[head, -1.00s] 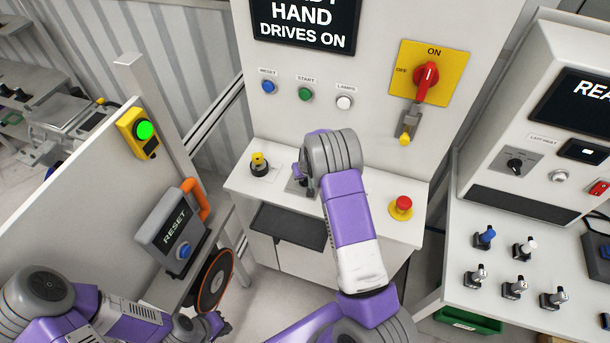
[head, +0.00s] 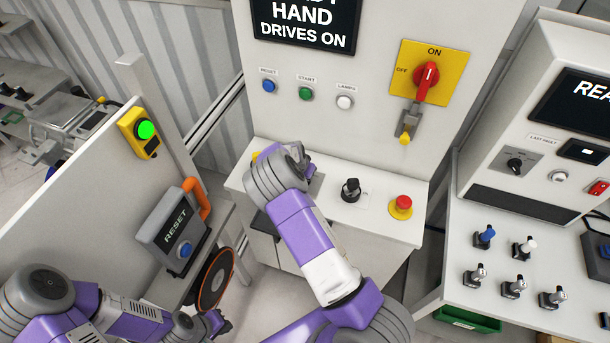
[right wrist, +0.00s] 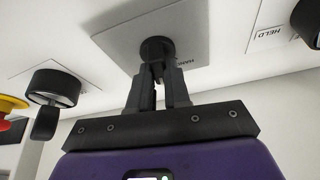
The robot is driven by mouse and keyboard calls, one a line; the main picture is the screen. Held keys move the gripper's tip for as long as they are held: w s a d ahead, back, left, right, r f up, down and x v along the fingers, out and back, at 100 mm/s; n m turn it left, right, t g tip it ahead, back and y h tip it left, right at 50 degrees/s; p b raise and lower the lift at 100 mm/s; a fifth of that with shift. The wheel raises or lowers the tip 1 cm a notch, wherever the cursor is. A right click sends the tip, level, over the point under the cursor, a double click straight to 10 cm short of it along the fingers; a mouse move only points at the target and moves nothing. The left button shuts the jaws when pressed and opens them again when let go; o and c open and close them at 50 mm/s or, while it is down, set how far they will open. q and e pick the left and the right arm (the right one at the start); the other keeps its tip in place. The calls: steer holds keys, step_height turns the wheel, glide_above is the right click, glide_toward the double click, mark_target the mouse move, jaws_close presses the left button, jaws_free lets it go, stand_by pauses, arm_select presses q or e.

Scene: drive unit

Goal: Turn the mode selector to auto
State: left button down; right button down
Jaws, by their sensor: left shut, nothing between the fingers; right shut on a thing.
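The mode selector (right wrist: 157,50) is a dark knob on a grey plate (right wrist: 190,30), whose partly visible lettering seems to read HAND. In the right wrist view my right gripper (right wrist: 158,75) is shut on this knob. In the head view my right wrist (head: 278,172) covers the knob; only a bit of its plate shows on the console shelf. The screen above (head: 305,22) reads HAND, DRIVES ON. My left gripper (head: 212,325) is low at the left, shut and empty, away from the console.
On the shelf, a black selector (head: 350,189) and a red emergency stop (head: 402,204) stand right of my right wrist. A red rotary switch (head: 427,78) is on the panel above. A RESET box (head: 175,230) stands at the left.

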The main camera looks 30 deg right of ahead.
steer(key=m+g+b, duration=0.1)
steer(key=m+b, duration=0.1)
steer(key=m, duration=0.2)
steer(key=shift+m+g+b, duration=0.3)
steer(key=shift+g, duration=0.1)
stand_by(0.4)
steer(key=c, duration=1.1)
jaws_free()
steer(key=shift+h, duration=0.3)
steer(key=v, duration=0.7)
steer(key=shift+w+a+r+b, duration=0.1)
steer(key=shift+r+b, duration=0.2)
steer(key=shift+b, duration=0.05)
